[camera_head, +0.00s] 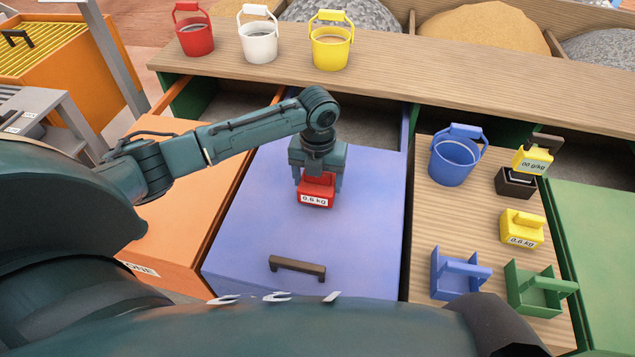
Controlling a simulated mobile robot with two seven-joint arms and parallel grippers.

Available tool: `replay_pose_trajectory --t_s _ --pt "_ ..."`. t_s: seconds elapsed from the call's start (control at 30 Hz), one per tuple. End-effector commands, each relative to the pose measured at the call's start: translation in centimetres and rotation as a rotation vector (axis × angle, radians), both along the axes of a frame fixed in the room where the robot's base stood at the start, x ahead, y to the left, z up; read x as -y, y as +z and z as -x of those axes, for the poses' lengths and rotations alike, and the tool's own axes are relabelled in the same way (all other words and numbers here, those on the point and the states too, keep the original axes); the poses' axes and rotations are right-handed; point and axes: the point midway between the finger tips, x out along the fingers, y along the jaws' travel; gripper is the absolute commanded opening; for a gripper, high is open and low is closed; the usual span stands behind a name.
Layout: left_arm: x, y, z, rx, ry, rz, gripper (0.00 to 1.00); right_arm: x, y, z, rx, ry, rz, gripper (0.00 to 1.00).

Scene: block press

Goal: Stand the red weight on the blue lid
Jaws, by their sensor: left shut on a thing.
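The red weight (315,191), labelled 0.6 kg, is upright over the upper middle of the blue lid (250,225). My left gripper (317,178) points down and is shut on the red weight from above. I cannot tell whether the weight's base touches the lid or hangs just above it. The blue lid has a brown handle (297,266) near its front edge, clear of the weight. The gripper hides the top of the weight. My right gripper is not in view.
Right of the lid, a wooden panel (440,215) holds a blue bucket (455,158), a yellow weight (521,229), a black block (515,183) with a yellow weight on it, and blue and green trays. Red, white and yellow buckets (331,45) stand on the rear ledge.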

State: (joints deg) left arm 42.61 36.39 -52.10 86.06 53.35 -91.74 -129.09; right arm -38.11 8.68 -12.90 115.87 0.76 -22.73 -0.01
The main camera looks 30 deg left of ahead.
Motion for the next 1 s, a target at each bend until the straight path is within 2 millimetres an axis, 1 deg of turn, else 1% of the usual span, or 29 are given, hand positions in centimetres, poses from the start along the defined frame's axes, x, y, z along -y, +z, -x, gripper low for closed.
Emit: replay_pose_trajectory --t_s 0.03,0.13,0.37,0.5,0.53,0.77,1.0 --pt "0.0 -0.7 0.0 0.000 0.001 0.001 0.29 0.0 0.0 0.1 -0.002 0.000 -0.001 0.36" --pt "0.1 -1.6 -0.1 0.002 -0.001 0.000 0.29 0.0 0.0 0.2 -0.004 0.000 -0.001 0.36" --pt "0.0 -1.7 -0.1 0.004 -0.001 0.001 0.29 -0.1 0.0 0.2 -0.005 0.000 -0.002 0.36" --pt "0.0 -2.0 -0.1 0.003 -0.001 0.000 0.29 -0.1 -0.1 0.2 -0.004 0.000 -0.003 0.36" --pt "0.0 -2.1 0.0 0.001 -0.001 0.000 0.75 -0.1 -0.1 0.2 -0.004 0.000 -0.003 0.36" --pt "0.0 -2.1 0.0 0.001 -0.001 0.000 0.94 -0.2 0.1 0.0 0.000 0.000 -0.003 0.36" --pt "0.0 -2.0 0.0 0.001 -0.001 0.000 0.94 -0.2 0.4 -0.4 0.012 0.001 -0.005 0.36"
